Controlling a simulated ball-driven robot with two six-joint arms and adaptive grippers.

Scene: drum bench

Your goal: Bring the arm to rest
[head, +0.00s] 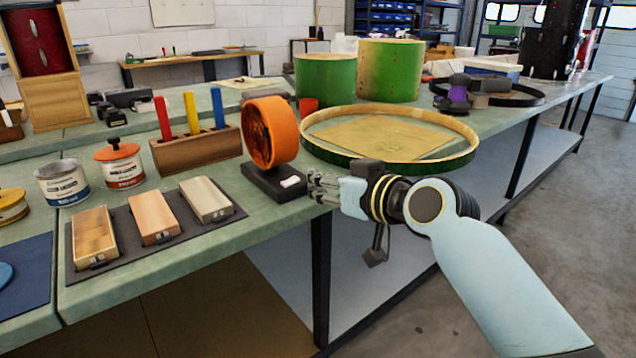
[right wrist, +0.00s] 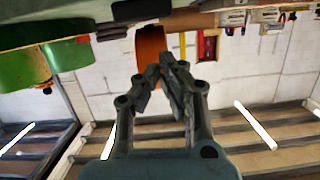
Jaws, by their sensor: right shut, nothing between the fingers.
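My right arm comes in from the lower right, bent at a joint just right of the gripper. The orange roll (head: 270,132) stands upright on its dark base, just behind and left of the fingertips. It also shows in the right wrist view (right wrist: 151,50). My left gripper is not in view.
A large wooden hoop (head: 455,160) lies right behind my right gripper. Green drum shells (head: 390,70) stand farther back. Wooden blocks lie on a dark mat (head: 150,240) at left, near paint cans (head: 120,165) and a holder (head: 195,150) with coloured sticks. Right of the bench is open floor.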

